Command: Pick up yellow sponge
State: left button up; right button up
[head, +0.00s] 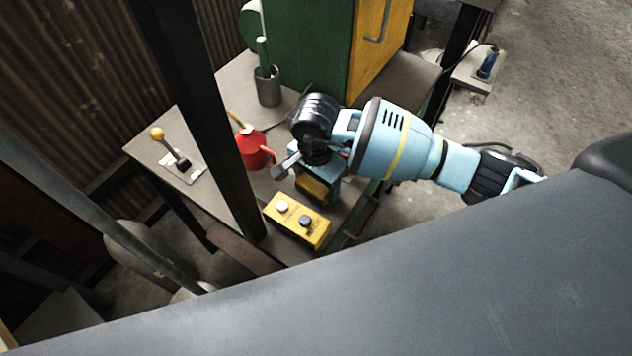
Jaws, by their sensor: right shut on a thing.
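My right arm comes in from the right, and its dark wrist hangs over the workbench. A yellow block that looks like the yellow sponge (312,189) shows just below the wrist, beside a teal surface. My right gripper (300,168) is shut on it. The wrist hides most of the contact and the sponge's upper part. I cannot tell whether the sponge is clear of the bench. My left gripper is not in view.
On the bench (222,93), a yellow button box (297,220) stands just in front of the sponge. A red oil can (254,148) is to the left, with a yellow-knobbed lever (170,148) farther left. A grey cup (268,88) and a green-yellow cabinet (325,45) stand behind. A dark post (205,110) crosses the view.

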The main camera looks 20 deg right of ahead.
aim_at(319, 185)
jog(key=shift+r, duration=0.7)
jog(key=shift+s+d+r, duration=0.1)
jog(key=shift+s+r, duration=0.15)
jog(key=shift+r, duration=0.25)
jog(key=shift+s+d+r, duration=0.1)
jog(key=shift+s+r, duration=0.1)
jog(key=shift+r, duration=0.3)
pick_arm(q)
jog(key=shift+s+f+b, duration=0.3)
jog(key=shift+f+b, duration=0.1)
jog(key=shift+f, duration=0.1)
pick_arm(e)
jog(key=s+d, duration=0.2)
jog(key=s, duration=0.5)
jog(key=s+d+r, duration=0.1)
jog(key=s+d, duration=0.1)
jog(key=s, duration=0.5)
jog(key=shift+s+d+r, duration=0.2)
jog(key=shift+d, duration=0.2)
